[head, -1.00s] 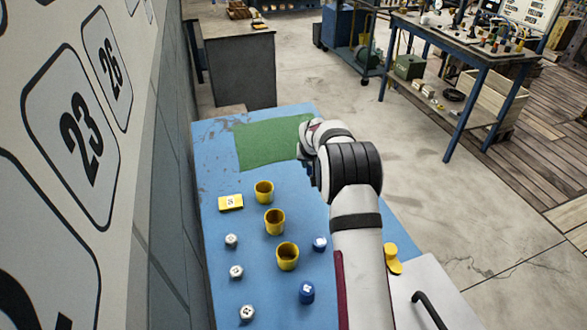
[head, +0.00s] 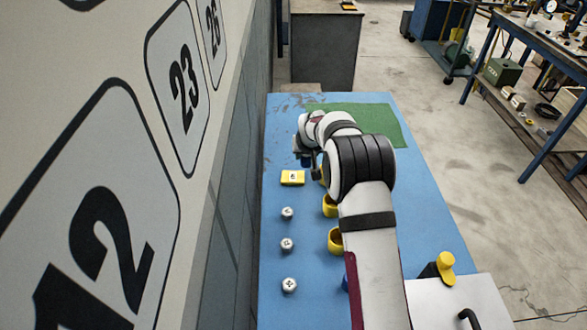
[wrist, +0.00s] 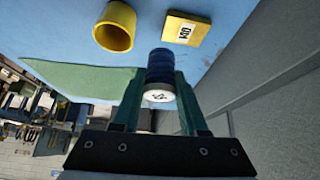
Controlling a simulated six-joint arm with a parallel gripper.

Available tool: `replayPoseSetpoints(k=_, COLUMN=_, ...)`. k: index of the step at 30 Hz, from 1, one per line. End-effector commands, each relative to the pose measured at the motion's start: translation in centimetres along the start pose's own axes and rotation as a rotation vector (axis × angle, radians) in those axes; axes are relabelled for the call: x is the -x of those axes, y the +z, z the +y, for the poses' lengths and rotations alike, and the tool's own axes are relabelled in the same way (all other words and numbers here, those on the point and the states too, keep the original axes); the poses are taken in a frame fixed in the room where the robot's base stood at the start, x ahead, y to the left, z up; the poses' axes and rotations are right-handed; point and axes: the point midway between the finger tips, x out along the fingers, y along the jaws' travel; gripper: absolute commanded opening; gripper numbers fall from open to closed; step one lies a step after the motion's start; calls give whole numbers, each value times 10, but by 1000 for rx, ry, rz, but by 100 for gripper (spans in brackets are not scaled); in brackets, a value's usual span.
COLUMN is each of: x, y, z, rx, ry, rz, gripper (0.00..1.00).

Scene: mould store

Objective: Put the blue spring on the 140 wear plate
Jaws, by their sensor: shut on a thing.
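The blue spring (wrist: 160,66) is a short dark-blue cylinder with a white marked end facing the wrist camera. My gripper (wrist: 158,92) is shut on it, a finger on each side. In the head view my gripper (head: 307,154) is partly hidden by my arm, and a bit of blue (head: 306,162) shows at it. The yellow wear plate (head: 292,178) lies flat on the blue bench, just nearer than the gripper. Its white label is too small to read surely in the head view. The plate (wrist: 183,28) lies beyond the spring in the wrist view, apparently clear of it.
Yellow cups (head: 335,240) stand right of the plate, partly behind my arm; one cup (wrist: 114,27) is beside it in the wrist view. Several white-topped pieces (head: 287,244) line the bench's left side. A green mat (head: 375,122) lies at the far end. A wall (head: 235,200) runs along the left.

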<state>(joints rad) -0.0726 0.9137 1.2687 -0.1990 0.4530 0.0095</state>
Motion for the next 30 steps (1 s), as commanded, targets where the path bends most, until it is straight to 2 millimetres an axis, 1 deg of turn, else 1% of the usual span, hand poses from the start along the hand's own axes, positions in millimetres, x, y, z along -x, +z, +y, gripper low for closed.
replayPoseSetpoints(k=1, x=-10, y=0, z=-12, rx=3, ry=-1, rz=-1, gripper=0)
replayPoseSetpoints(k=3, x=-21, y=-1, z=-25, rx=2, ry=-1, rz=0, gripper=0)
replayPoseSetpoints(k=6, x=-29, y=-2, z=-36, rx=0, ry=0, rz=1, gripper=0)
replayPoseSetpoints(k=8, x=-34, y=1, z=-37, rx=-2, ry=1, rz=-1, gripper=0)
replayPoseSetpoints(k=14, x=-63, y=19, z=-37, rx=-3, ry=2, rz=0, gripper=0)
replayPoseSetpoints(k=23, x=-66, y=21, z=-36, rx=-3, ry=2, rz=2, gripper=0)
replayPoseSetpoints(k=24, x=-67, y=21, z=-36, rx=-3, ry=2, rz=2, gripper=44)
replayPoseSetpoints(k=26, x=-66, y=21, z=-36, rx=-3, ry=2, rz=2, gripper=55)
replayPoseSetpoints(k=27, x=-66, y=21, z=-36, rx=-3, ry=2, rz=2, gripper=62)
replayPoseSetpoints(k=29, x=-66, y=21, z=-36, rx=-3, ry=2, rz=2, gripper=72)
replayPoseSetpoints(k=30, x=-66, y=21, z=-36, rx=-3, ry=2, rz=2, gripper=72)
